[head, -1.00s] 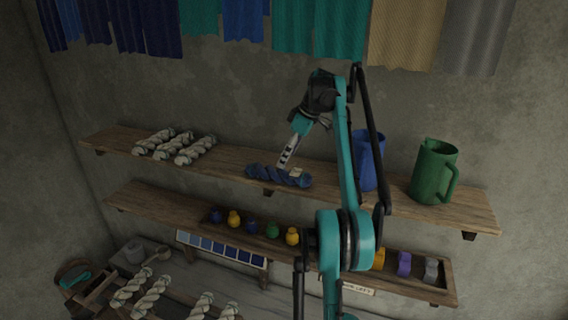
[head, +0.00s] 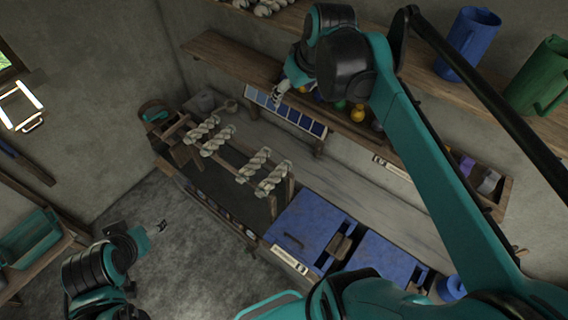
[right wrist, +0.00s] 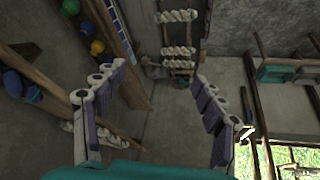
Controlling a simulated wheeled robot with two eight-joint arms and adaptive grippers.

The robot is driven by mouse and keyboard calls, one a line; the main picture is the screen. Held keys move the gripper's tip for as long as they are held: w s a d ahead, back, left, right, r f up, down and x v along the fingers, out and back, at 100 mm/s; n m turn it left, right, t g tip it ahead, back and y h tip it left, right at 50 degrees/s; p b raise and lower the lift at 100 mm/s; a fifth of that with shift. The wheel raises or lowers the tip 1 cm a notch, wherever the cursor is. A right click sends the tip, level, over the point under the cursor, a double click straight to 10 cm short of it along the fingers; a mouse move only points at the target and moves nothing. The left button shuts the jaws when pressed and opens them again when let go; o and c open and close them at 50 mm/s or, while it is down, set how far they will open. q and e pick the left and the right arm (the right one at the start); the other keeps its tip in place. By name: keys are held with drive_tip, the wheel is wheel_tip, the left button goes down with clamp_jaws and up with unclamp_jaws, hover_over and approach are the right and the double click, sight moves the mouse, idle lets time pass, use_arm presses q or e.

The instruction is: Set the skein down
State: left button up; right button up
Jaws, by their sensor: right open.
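My right gripper (head: 279,92) hangs in front of the shelves, near the blue swatch strip in the head view. In the right wrist view its fingers (right wrist: 158,76) are spread, with nothing between them. My left gripper (head: 160,227) is low at the left, too small to read.
Cream skeins (head: 262,6) lie on the upper shelf. The lower shelf holds small coloured jars (head: 357,113), with the swatch strip (head: 285,112) at its edge. Blue lidded vats (head: 310,228) stand below. A blue jug (head: 467,43) and a green jug (head: 541,76) are at right.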

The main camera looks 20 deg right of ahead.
drive_tip(key=s+a+f+t, duration=0.1)
drive_tip(key=s+a+f, duration=0.3)
drive_tip(key=s+f, duration=0.2)
drive_tip(key=s+a+f+m, duration=0.1)
drive_tip(key=s+a+f, duration=0.3)
drive_tip(key=s+f, duration=0.2)
wheel_tip(320, 180, down, 2)
drive_tip(key=shift+f+m+t, duration=0.2)
drive_tip(key=shift+m+t, duration=0.1)
drive_tip(key=shift+t, duration=0.1)
wheel_tip(320, 180, down, 43)
drive_tip(key=b, duration=4.2)
drive_tip(key=shift+b, duration=0.4)
drive_tip(key=shift+a+r, duration=0.1)
